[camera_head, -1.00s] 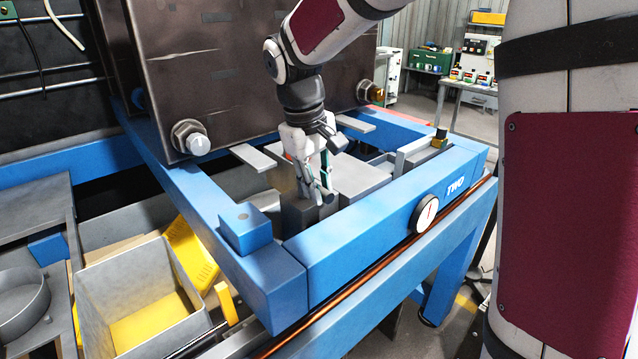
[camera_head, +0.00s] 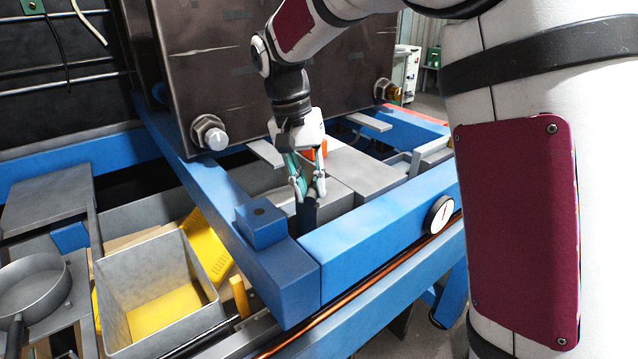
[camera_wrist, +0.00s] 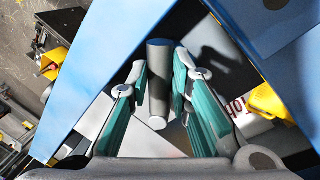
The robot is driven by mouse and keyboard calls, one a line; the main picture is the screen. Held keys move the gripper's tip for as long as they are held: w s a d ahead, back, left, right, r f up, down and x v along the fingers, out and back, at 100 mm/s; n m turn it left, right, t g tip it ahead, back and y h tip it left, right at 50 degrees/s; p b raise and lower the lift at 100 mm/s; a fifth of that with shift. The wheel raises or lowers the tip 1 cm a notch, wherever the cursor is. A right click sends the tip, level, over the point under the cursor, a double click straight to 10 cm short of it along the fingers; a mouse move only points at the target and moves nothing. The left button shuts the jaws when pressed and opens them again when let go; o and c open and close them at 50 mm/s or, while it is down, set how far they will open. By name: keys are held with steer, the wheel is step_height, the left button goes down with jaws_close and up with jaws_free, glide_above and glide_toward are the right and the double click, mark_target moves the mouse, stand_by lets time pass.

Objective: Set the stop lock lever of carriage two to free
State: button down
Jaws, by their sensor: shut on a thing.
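The lever (camera_wrist: 158,85) is a dark grey round bar between my gripper's teal-padded fingers in the wrist view. Its lower part shows below the fingertips in the head view (camera_head: 309,214). My gripper (camera_head: 310,197) points down inside the front corner of the blue carriage frame (camera_head: 375,228) and is shut on the lever. A white plate with red letters (camera_wrist: 236,105) is partly hidden by the right finger in the wrist view. I cannot read a lever setting.
A blue block (camera_head: 262,222) stands on the corner beside my gripper. A large dark metal panel (camera_head: 230,70) rises behind. A grey bin with yellow contents (camera_head: 155,300) stands at left. My own arm fills the right.

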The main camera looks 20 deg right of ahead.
steer(key=shift+w+a+m+g+y, duration=0.15)
steer(key=shift+w+a+m, duration=0.25)
steer(key=shift+m, duration=0.65)
steer(key=shift+w+a+m+g+y, duration=0.1)
steer(key=shift+w+a+m, duration=0.25)
steer(key=shift+m, duration=0.75)
steer(key=shift+w+a+m+g+y, duration=0.15)
steer(key=shift+w+a+m, duration=0.25)
steer(key=shift+m, duration=0.65)
steer(key=shift+d+r, duration=0.1)
steer(key=c, duration=1.4)
jaws_free()
steer(key=shift+c, duration=0.2)
step_height(320, 180, up, 12)
steer(key=w+a, duration=0.1)
steer(key=w, duration=0.1)
steer(key=shift+a, duration=0.1)
